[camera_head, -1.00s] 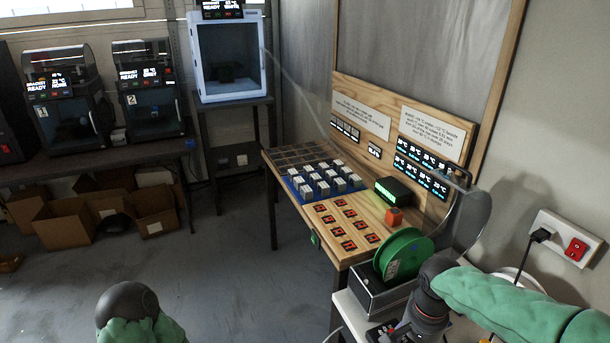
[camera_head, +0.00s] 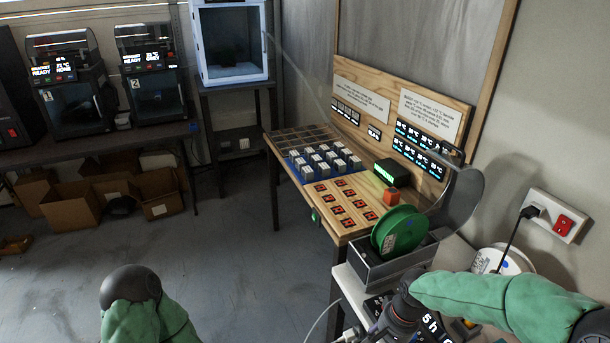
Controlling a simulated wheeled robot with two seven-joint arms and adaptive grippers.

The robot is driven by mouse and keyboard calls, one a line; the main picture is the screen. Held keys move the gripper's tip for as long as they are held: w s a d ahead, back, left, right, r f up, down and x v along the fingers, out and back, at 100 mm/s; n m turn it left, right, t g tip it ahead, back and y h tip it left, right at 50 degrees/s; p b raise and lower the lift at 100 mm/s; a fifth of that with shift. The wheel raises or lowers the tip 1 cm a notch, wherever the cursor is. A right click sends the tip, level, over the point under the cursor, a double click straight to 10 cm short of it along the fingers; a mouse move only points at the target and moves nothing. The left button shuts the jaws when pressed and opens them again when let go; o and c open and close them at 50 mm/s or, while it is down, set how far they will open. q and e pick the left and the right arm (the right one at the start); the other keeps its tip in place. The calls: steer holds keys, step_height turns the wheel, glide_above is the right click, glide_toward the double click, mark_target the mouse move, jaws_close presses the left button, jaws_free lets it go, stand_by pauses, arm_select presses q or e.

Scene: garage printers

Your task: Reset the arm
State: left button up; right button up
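My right arm (camera_head: 500,300) wears a green sleeve and comes in from the right edge. Its dark wrist (camera_head: 400,308) points down over a low white table beside the wooden workbench; the fingers of my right gripper are not clearly visible. My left arm (camera_head: 145,318) shows at the lower left as a green sleeve with a dark rounded joint (camera_head: 130,287). My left gripper is out of view. I see nothing held in either hand.
A green spool (camera_head: 398,230) stands in a grey holder near my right wrist. Printers (camera_head: 150,80) stand at the left.

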steer(key=s+a+f+n, duration=0.1)
steer(key=s+a+f, duration=0.2)
steer(key=f, duration=0.4)
steer(key=s+a+f+y+p, duration=0.1)
steer(key=s+a+f, duration=0.2)
steer(key=s+f, duration=0.2)
steer(key=s+a+f+n+y+p, duration=0.1)
steer(key=s+a+f, duration=0.2)
steer(key=f, duration=0.7)
steer(key=shift+s+a+f+n+t, duration=0.3)
steer(key=shift+s+a, duration=0.05)
steer(key=shift+s, duration=0.25)
stand_by(1.7)
